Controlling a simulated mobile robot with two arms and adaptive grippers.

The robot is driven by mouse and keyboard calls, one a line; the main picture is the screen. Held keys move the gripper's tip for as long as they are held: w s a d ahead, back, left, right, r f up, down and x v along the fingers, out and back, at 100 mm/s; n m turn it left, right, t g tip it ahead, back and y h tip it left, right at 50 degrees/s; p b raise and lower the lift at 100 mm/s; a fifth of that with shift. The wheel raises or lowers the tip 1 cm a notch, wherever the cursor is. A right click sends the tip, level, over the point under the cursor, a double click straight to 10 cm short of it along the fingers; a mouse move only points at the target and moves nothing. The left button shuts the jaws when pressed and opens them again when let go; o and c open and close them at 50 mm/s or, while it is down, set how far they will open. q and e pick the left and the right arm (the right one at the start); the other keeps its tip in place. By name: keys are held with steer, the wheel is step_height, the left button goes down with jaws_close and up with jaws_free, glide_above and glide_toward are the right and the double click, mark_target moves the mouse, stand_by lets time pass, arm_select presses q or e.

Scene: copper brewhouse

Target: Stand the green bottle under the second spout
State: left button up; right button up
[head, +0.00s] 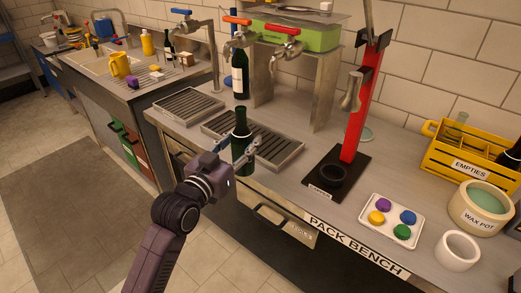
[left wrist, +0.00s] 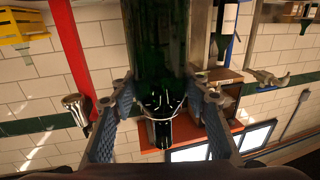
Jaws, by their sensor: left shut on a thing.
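The green bottle (head: 241,142) is upright in my left gripper (head: 247,153), whose fingers are shut around its body. In the head view it overlaps the front edge of the near drip tray (head: 284,150); I cannot tell whether its base touches anything. In the left wrist view the dark green bottle (left wrist: 157,45) is between the two fingers (left wrist: 160,110). Above and behind the trays are a blue-handled tap (head: 181,12), an orange-handled tap (head: 237,21) and a red-handled tap (head: 284,31). My right gripper is not in view.
A second drip tray (head: 188,104) lies to the left. A dark bottle with a white label (head: 240,82) stands behind the trays. A red capper (head: 361,100) stands to the right. Beyond it are a cap tray (head: 391,220), wax pot (head: 482,207) and yellow crate (head: 477,152).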

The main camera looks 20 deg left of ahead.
arm_select(q)
steer(key=w+d+f+p, duration=0.1)
steer(key=w, duration=0.8)
steer(key=w+d+f, duration=0.1)
steer(key=w+f, duration=0.1)
steer(key=w, duration=0.6)
steer(key=shift+w+f+p, duration=0.3)
steer(key=shift+w+p, duration=0.05)
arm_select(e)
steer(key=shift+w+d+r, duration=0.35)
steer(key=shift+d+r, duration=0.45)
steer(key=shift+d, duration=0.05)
arm_select(q)
steer(key=shift+d, duration=0.1)
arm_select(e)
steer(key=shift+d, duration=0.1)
arm_select(q)
steer(key=shift+f, duration=0.1)
steer(key=o, duration=1.4)
steer(key=shift+f, duration=0.1)
steer(key=shift+c, duration=0.2)
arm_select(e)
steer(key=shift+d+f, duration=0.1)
